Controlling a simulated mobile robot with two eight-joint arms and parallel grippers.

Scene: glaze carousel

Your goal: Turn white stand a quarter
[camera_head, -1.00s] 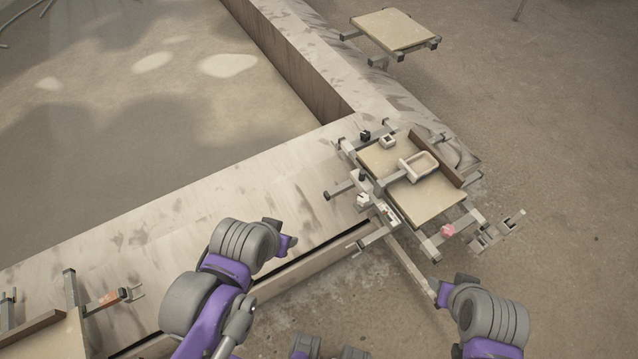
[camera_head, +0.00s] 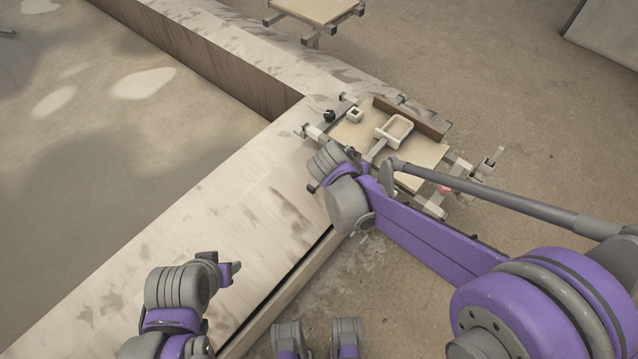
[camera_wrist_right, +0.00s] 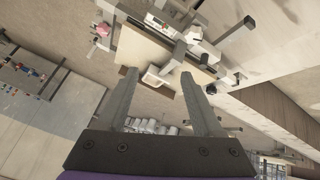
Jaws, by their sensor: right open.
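A small white square piece with a dark hollow (camera_head: 354,115) sits at the far left corner of a tan board (camera_head: 424,160); I cannot tell whether it is the white stand. A white-rimmed tray (camera_head: 394,139) stands beside it. My right arm reaches over the board's near left side, hiding that edge. In the right wrist view my right gripper (camera_wrist_right: 159,73) is open and empty, its fingers apart over the board (camera_wrist_right: 150,48). A pale object shows beyond and between the fingertips. My left gripper (camera_head: 236,270) hangs over the wooden ledge, away from the board; its jaws are unclear.
The board rests on a metal frame with protruding arms, with a brown bar (camera_head: 410,118) along its far edge. A pink piece (camera_wrist_right: 102,30) is at the frame's side. The pale ledge (camera_head: 200,240) is mostly bare. Another board (camera_head: 318,10) stands farther back.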

